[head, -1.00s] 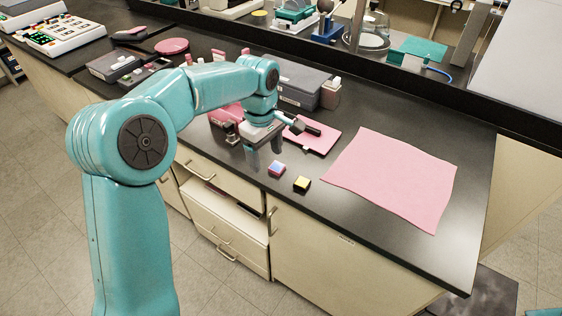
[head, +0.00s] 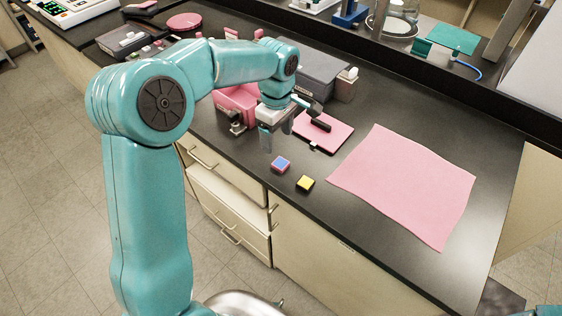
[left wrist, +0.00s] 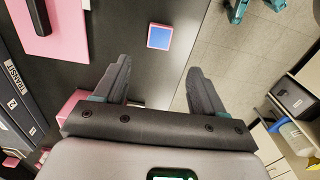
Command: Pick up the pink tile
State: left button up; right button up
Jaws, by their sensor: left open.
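A small square tile (head: 281,164) with a blue top and pink edges lies on the dark bench near its front edge. In the left wrist view the tile (left wrist: 160,37) lies beyond the fingertips, roughly in line with the gap between them. My left gripper (head: 277,138) is open, pointing down just behind the tile in the head view. Its spread, empty fingers (left wrist: 160,68) show in the left wrist view, apart from the tile. My right gripper is not in view.
A black block with a yellow top (head: 305,184) lies close to the tile. A pink plate with a black handle (head: 338,137) and a large pink sheet (head: 405,185) lie to the right. A grey box (head: 318,70) and a pink container (head: 240,98) stand behind the gripper.

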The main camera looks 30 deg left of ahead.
aim_at(279, 162)
pick_arm(q)
notch_tip(279, 162, down, 4)
jog(key=shift+d, duration=0.15)
jog(key=shift+f, duration=0.2)
notch_tip(279, 162, down, 5)
jog(key=shift+w+d+f+p, duration=0.1)
jog(key=shift+p, duration=0.85)
jog(key=c, duration=1.1)
